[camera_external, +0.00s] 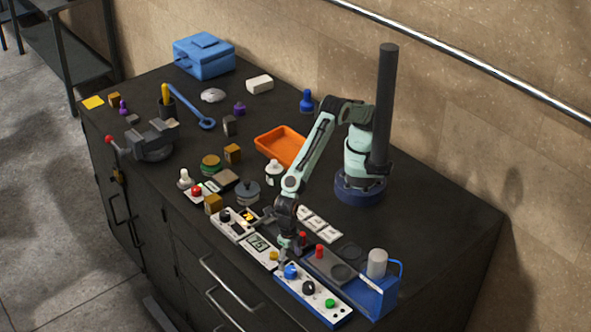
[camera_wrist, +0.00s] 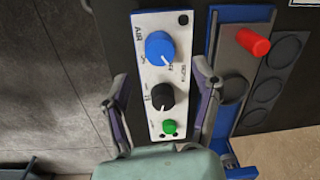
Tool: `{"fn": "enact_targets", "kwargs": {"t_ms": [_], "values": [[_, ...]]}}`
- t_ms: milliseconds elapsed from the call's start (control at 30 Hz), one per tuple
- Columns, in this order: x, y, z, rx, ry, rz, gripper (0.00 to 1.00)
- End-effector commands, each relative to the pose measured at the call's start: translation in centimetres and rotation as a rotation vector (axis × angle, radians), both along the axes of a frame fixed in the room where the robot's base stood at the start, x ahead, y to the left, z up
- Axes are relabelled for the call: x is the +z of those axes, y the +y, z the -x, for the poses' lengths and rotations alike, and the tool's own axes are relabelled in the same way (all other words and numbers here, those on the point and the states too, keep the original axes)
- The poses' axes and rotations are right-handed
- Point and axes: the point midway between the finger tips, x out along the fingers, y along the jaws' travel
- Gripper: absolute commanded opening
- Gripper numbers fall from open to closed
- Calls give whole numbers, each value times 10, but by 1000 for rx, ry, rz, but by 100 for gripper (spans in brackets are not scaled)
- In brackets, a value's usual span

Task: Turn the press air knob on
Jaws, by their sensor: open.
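The press control panel (camera_external: 318,299) is a white-topped strip at the table's front edge. Its blue air knob (camera_external: 290,271) is at the end nearer my gripper, by the printed word AIR. The blue knob (camera_wrist: 160,48) shows clear in the wrist view, with a white pointer mark angled to the lower right. A black knob (camera_wrist: 159,97) and a green button (camera_wrist: 169,127) follow along the panel. My gripper (camera_wrist: 161,78) is open and empty, with one finger on each side of the panel in the picture. The blue knob lies just beyond the fingertips; I cannot tell any contact.
The press with its red handle (camera_wrist: 253,42) and blue base (camera_external: 372,297) stands right of the panel. A display box (camera_external: 258,246) sits left of it. An orange tray (camera_external: 280,146) is farther back. The table edge is close in front.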

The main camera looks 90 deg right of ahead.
Motion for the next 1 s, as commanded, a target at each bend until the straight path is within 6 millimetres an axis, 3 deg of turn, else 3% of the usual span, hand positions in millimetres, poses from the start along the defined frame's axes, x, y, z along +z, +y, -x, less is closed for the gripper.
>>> {"fn": "enact_targets", "kwargs": {"t_ms": [233,567,600,800,1000], "values": [[-37,-3,1,-2,1,2,63],[-45,-3,1,-3,-1,-1,63],[-45,-3,1,-3,-1,-1,60],[-45,-3,1,-3,-1,-1,0],[-45,-3,1,-7,0,-1,0]]}}
